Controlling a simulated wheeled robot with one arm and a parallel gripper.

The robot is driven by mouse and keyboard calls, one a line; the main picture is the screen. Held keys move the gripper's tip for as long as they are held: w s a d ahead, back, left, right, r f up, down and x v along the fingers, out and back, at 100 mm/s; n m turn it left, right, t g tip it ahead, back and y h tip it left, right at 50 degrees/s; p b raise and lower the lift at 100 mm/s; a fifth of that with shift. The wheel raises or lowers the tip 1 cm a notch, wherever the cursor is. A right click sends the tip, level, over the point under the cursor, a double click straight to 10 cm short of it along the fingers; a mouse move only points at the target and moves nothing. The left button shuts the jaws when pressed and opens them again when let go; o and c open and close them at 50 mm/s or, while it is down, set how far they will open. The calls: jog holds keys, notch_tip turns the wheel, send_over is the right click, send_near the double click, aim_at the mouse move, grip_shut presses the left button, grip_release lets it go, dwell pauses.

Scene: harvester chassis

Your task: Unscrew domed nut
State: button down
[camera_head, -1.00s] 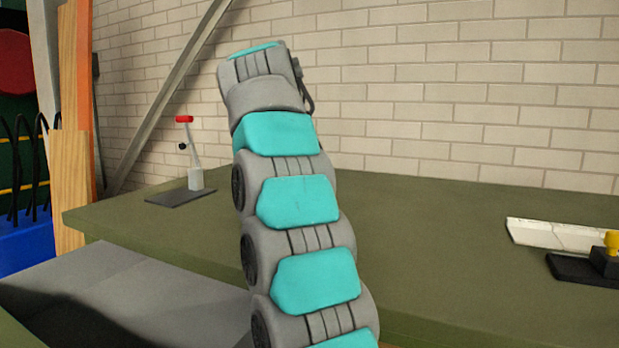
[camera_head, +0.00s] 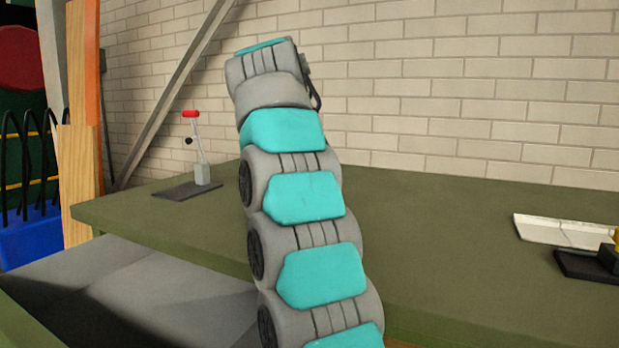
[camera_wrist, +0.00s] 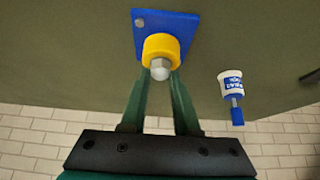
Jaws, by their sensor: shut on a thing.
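The domed nut (camera_wrist: 160,69) is grey, with a rounded tip, and sits against a yellow collar (camera_wrist: 160,47) on a blue plate (camera_wrist: 150,20) in the wrist view. My gripper (camera_wrist: 161,75) has its two green fingers on either side of the nut, just under the collar, and is shut on it. The exact contact is partly hidden by the collar and the fingertips. In the head view my grey and teal arm stands in front of the green table, and neither the gripper nor the nut shows there.
A white container with a blue tip (camera_wrist: 232,95) is right of the nut in the wrist view. On the green table (camera_head: 450,250), a red-topped lever on a base (camera_head: 202,174) stands at left. A white angled strip (camera_head: 560,231) and a dark-based item (camera_head: 590,265) lie at right.

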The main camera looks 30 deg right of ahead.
jog(key=c, duration=0.8)
grip_release()
jog(key=shift+c, duration=0.2)
jog(key=shift+w+d, duration=0.25)
jog(key=shift+d, duration=0.1)
jog(key=shift+c, duration=0.3)
grip_shut()
